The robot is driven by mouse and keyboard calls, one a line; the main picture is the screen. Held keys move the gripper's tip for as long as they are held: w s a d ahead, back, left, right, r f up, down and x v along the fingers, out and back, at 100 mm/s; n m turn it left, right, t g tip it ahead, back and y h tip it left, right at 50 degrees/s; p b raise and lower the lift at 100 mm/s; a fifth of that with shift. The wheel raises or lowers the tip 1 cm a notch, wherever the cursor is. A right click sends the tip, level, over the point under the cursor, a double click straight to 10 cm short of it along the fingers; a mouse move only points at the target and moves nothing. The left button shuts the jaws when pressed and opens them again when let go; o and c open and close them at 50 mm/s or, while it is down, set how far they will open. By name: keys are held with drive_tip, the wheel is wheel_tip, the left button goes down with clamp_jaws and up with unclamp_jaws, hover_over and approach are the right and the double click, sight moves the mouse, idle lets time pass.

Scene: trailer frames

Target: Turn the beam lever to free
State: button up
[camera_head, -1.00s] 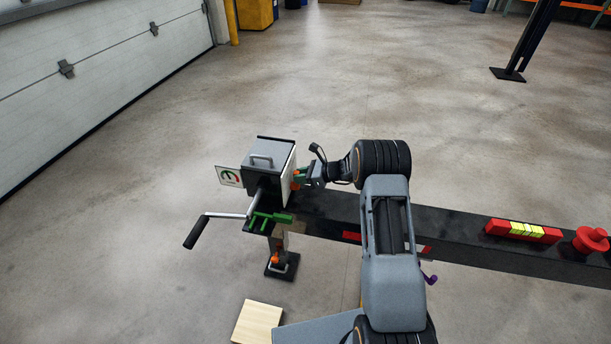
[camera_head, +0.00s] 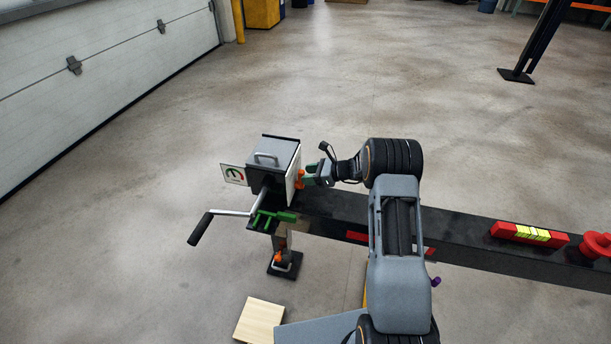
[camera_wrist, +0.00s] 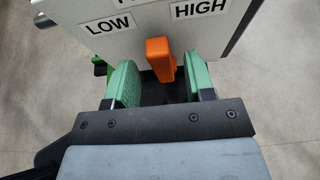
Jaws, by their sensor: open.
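A grey box (camera_head: 274,152) with a handle on top stands at the left end of a dark beam (camera_head: 345,212). Its white side panel (camera_head: 292,175) faces my gripper (camera_head: 309,172). In the wrist view, the panel carries the labels LOW (camera_wrist: 108,24) and HIGH (camera_wrist: 199,8). A short orange lever (camera_wrist: 160,56) sticks out between and below these labels and also shows in the head view (camera_head: 301,178). My gripper (camera_wrist: 161,84) is open, with one green finger on each side of the lever. I see a gap at both sides. No FREE label is visible.
A crank with a black grip (camera_head: 200,228) and a green bracket (camera_head: 271,217) are beside the box. A small sign (camera_head: 233,174) is at its left. A red level (camera_head: 530,233) and a red part (camera_head: 596,245) sit farther along the beam.

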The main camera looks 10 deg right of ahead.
drive_tip(key=v, duration=1.2)
drive_tip(key=shift+r, duration=0.1)
drive_tip(key=s+a+n+g+h+p, duration=0.15)
drive_tip(key=s+n+g+h, duration=0.3)
drive_tip(key=s+n, duration=0.55)
drive_tip(key=s+a+r+n+t+h+p, duration=0.1)
drive_tip(key=s+a+r+n+h+p, duration=0.2)
drive_tip(key=s+r+n, duration=0.3)
drive_tip(key=s+a+r+n+t+h+p, duration=0.1)
drive_tip(key=s+r+n+h, duration=0.4)
drive_tip(key=s+r, duration=0.7)
wheel_tip(320, 180, up, 3)
drive_tip(key=a+n+p, duration=0.1)
drive_tip(key=a+n, duration=0.1)
drive_tip(key=shift+a+p, duration=0.4)
